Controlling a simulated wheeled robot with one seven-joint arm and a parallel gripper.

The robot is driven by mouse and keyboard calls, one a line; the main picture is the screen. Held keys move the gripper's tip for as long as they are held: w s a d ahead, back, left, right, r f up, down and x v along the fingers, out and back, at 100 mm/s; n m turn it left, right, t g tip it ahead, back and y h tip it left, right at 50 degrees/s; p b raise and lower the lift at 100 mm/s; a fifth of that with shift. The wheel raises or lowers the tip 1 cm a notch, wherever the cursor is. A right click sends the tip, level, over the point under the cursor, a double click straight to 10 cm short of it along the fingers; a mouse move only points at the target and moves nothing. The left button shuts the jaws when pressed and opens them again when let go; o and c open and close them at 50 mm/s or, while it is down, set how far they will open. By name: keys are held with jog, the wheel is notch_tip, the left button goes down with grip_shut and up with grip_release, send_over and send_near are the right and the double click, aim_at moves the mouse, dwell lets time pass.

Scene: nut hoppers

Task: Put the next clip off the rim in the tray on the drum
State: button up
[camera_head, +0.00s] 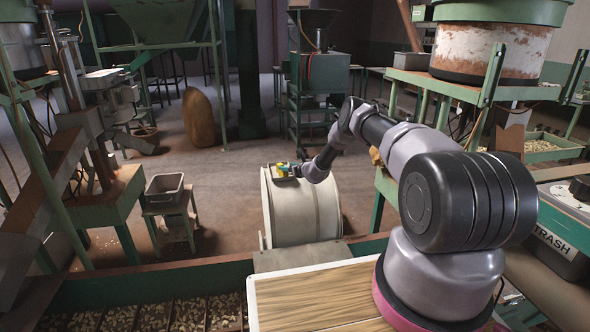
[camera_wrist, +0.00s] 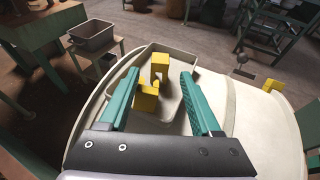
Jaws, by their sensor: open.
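The drum (camera_head: 310,212) is a pale, wide drum beyond my bench. The tray (camera_wrist: 188,65) is a shallow pale tray on top of it. Two yellow clips show within the tray's outline in the wrist view: one farther clip (camera_wrist: 160,63) and one nearer clip (camera_wrist: 146,98). Another yellow clip (camera_wrist: 273,87) sits at the drum's rim on the right. My gripper (camera_wrist: 161,74) is open over the tray, its teal fingers on either side of the two clips. The nearer clip is close to the left finger; I cannot tell whether they touch.
A grey bin (camera_head: 165,187) stands on a small green stand left of the drum. A green-framed trough (camera_head: 190,312) with nuts lies in front. A trash bin (camera_head: 560,245) is at the right. Floor around the drum's left side is clear.

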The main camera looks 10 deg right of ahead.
jog(key=v, duration=0.6)
jog(key=s+a+r+n+g+y, duration=0.1)
jog(key=a+r+n+y, duration=0.2)
jog(key=r, duration=0.8)
jog(key=s+a+r+n+g+y, duration=0.15)
jog(key=a+r+n, duration=0.3)
jog(key=r, duration=0.65)
jog(key=s+a+r+n+g, duration=0.2)
jog(key=s+r+n, duration=0.3)
jog(key=s+r, duration=0.4)
jog(key=s+a+r+n+g, duration=0.2)
jog(key=s+r+n, duration=0.4)
jog(key=r, duration=0.5)
jog(key=s+d+r+n+h, duration=0.1)
jog(key=s+r+n, duration=0.15)
jog(key=s, duration=0.55)
jog(key=s+d+r+n+g+h, duration=0.1)
jog(key=s+r, duration=0.3)
jog(key=s, duration=0.3)
jog(key=s+d+r+n+h, duration=0.1)
jog(key=s+d+r+n, duration=0.15)
jog(key=s, duration=0.55)
jog(key=s+d+n+h, duration=0.1)
jog(key=s+d, duration=0.3)
jog(key=s, duration=0.5)
jog(key=s+d+n+t+h, duration=0.1)
jog(key=s+d+h, duration=0.3)
jog(key=s, duration=0.5)
jog(key=shift+f+n, duration=0.4)
jog(key=shift+n, duration=0.05)
